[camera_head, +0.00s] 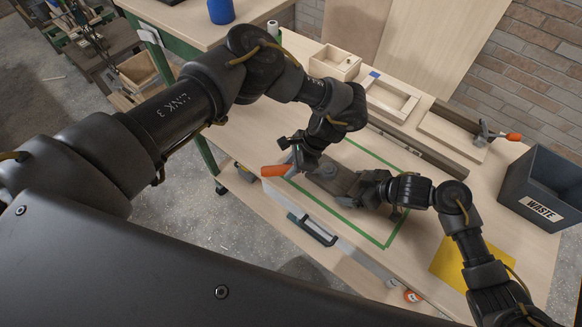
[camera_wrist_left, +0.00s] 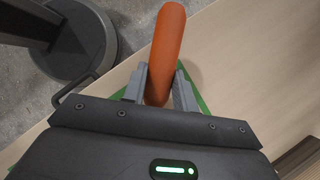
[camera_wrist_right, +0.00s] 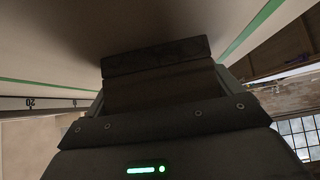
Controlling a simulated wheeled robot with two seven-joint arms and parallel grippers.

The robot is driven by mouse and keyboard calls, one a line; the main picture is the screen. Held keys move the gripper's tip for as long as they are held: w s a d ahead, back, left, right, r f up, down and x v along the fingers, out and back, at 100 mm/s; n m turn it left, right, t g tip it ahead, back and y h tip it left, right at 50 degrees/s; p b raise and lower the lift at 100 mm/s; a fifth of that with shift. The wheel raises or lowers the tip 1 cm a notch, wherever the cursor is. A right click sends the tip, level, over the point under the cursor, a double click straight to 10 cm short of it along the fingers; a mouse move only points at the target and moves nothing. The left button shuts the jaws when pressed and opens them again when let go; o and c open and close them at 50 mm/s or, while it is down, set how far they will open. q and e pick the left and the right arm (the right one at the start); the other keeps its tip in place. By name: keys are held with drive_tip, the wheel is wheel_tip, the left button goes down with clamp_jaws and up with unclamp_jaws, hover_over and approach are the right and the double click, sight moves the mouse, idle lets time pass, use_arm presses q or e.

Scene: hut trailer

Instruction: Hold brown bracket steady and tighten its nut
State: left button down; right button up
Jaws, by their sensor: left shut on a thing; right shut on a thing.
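The brown bracket (camera_head: 341,182) lies on the workbench inside a green tape outline, close to the front edge. My right gripper (camera_head: 364,188) is shut on its right end; in the right wrist view the bracket (camera_wrist_right: 158,88) fills the space between the fingers. My left gripper (camera_head: 292,158) is shut on an orange handle (camera_head: 276,171) at the bracket's left, by the bench edge. The handle also shows upright between the fingers in the left wrist view (camera_wrist_left: 166,50). A small grey round part (camera_head: 328,171) shows on the bracket; I cannot tell whether it is the nut or a tool head.
A dark waste bin (camera_head: 540,188) stands at the right, near a yellow mat (camera_head: 462,262). An open wooden box (camera_head: 335,61), a wooden frame (camera_head: 390,98) and an orange-handled clamp (camera_head: 494,134) sit along the back. The green tape outline (camera_head: 385,241) surrounds mostly bare bench.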

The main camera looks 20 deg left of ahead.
use_arm(q)
drive_tip(key=shift+s+d+n, duration=0.15)
drive_tip(key=shift+s+n, duration=0.15)
drive_tip(key=shift+r, duration=0.1)
drive_tip(key=shift+r, duration=1.7)
drive_tip(key=shift+r, duration=2.5)
use_arm(e)
drive_tip(key=o, duration=0.9)
drive_tip(key=shift+o, duration=0.2)
